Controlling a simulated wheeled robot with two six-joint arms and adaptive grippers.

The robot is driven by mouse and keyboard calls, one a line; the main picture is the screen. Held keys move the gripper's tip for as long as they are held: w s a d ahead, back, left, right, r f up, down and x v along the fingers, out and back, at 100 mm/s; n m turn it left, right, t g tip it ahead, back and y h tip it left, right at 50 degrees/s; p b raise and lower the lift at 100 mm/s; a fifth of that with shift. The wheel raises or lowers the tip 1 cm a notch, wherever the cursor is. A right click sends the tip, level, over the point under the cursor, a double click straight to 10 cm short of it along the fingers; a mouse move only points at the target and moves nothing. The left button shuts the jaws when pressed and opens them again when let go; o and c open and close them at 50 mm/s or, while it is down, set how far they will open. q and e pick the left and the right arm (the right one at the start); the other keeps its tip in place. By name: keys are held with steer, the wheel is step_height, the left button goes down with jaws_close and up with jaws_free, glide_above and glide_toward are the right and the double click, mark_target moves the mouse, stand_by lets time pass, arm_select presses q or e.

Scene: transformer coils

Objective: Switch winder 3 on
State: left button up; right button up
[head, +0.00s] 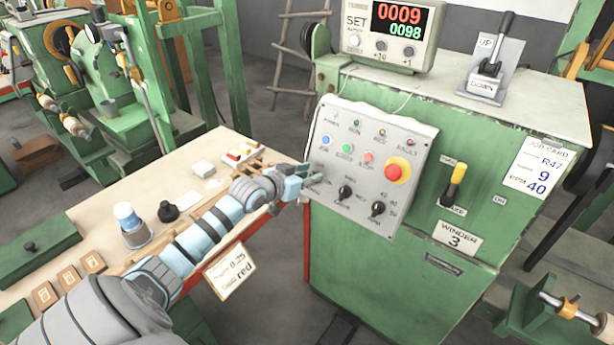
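Winder 3 is a green cabinet (400,270) with a "WINDER 3" plate (457,237) on its front. Its grey sloped control panel (395,145) has small lamps along the top, blue, green and pink-red buttons, a red stop button (397,170) on a yellow base, and two black knobs (345,192). A lever with a yellow handle (453,184) points up on the front, right of the panel. My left gripper (314,180) is at the panel's lower left edge and hides what lies behind it. Its finger opening and any contact are unclear. My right gripper is not in view.
A lit counter box (392,35) shows 0009 and 0098 on the cabinet top. An UP/DOWN lever (490,60) stands right of it. A workbench (80,265) with small items lies under my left arm. Green machines fill the left.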

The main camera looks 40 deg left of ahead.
arm_select(q)
jaws_close()
steer(key=shift+m, duration=0.4)
steer(key=m+b, duration=0.1)
steer(key=m, duration=0.4)
steer(key=d+f+m+b, duration=0.1)
steer(key=m, duration=0.5)
steer(key=m+b, duration=0.1)
steer(key=m, duration=0.5)
steer(key=shift+s+d+f+b, duration=0.3)
steer(key=shift+d+b, duration=0.05)
steer(key=shift+b, duration=0.05)
steer(key=shift+o, duration=1)
jaws_free()
